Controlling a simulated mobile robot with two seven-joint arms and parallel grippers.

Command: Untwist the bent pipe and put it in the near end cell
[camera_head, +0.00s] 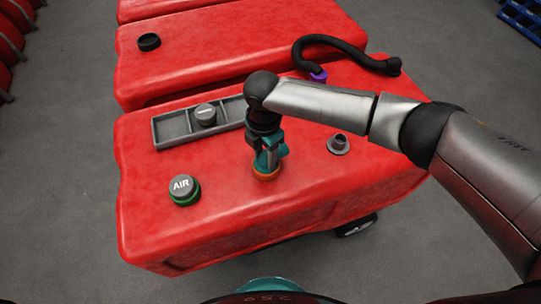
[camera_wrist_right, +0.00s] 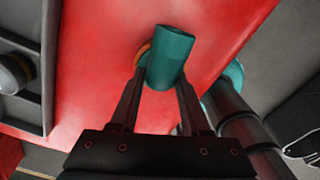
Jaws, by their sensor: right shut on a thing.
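The bent pipe (camera_head: 270,160) is teal and stands on an orange ring (camera_head: 266,175) on the top of the red tank. My right gripper (camera_head: 265,140) comes down on it from above and is shut on it. In the right wrist view the teal pipe (camera_wrist_right: 172,58) sits between the two fingers, with a bit of the orange ring showing beside it. The grey tray (camera_head: 158,135) lies left of the gripper and has several cells. A grey cap (camera_head: 206,114) is in its middle cell; the left end cell looks empty. My left gripper is not in view.
A grey AIR cap (camera_head: 183,188) with a green ring stands at the front left. A grey flanged fitting (camera_head: 338,144) is right of the pipe. A black hose (camera_head: 345,44) with a purple collar (camera_head: 318,76) lies at the back. More red tanks stand behind.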

